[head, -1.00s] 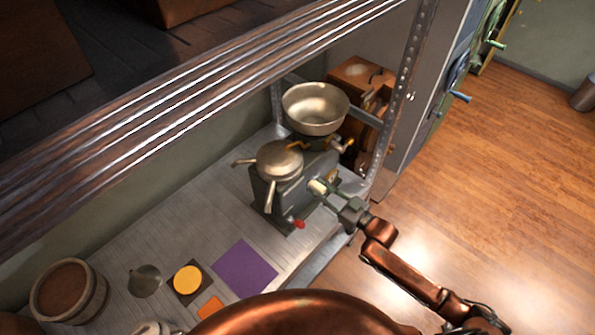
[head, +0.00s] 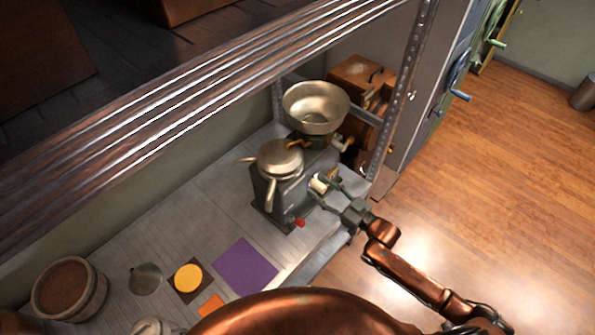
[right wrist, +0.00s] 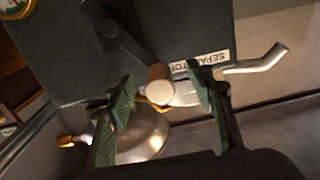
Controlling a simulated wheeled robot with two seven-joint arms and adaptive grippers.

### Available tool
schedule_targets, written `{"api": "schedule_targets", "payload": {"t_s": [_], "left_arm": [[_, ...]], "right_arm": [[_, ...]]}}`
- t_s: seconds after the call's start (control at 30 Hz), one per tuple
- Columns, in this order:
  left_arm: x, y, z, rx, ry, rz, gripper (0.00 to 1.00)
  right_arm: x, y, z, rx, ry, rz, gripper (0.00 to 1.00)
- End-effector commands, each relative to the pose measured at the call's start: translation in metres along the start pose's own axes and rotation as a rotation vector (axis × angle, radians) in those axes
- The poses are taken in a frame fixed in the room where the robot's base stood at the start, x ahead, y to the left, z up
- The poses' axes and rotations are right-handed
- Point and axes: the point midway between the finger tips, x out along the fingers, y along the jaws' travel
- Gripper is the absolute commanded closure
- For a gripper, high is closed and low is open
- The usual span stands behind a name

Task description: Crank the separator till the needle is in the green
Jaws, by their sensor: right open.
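The grey separator (head: 283,192) stands on the shelf, with a metal bowl (head: 316,106) on top and spouts to its left. Its crank has a cream knob (head: 318,184) on the side facing my right arm. In the right wrist view the dark crank arm (right wrist: 128,40) ends in that knob (right wrist: 160,84), which lies between my spread green fingers. My right gripper (head: 325,191) is open around the knob and also shows in the wrist view (right wrist: 158,76). A gauge (right wrist: 15,6) with green and red is cut off at the top left; its needle is not readable. My left gripper is not in view.
A wooden box-like device (head: 357,85) stands behind the separator. A purple mat (head: 244,266), a yellow disc (head: 188,278) and a wooden bucket (head: 69,290) lie left along the shelf. A metal post (head: 400,95) rises beside the separator.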

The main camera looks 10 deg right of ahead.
Motion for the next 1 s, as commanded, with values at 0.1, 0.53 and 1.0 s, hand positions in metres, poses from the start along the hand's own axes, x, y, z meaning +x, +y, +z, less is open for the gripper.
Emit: {"api": "schedule_targets", "payload": {"t_s": [0.1, 0.53, 1.0], "left_arm": [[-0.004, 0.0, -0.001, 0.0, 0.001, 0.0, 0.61], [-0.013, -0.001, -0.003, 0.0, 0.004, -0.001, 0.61], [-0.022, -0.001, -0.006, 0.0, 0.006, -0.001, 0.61]], "right_arm": [[-0.01, 0.0, -0.001, -0.001, -0.002, 0.001, 0.51], [-0.043, 0.0, -0.001, 0.0, -0.002, 0.0, 0.51], [-0.077, 0.0, -0.001, -0.001, -0.001, 0.0, 0.51]]}}
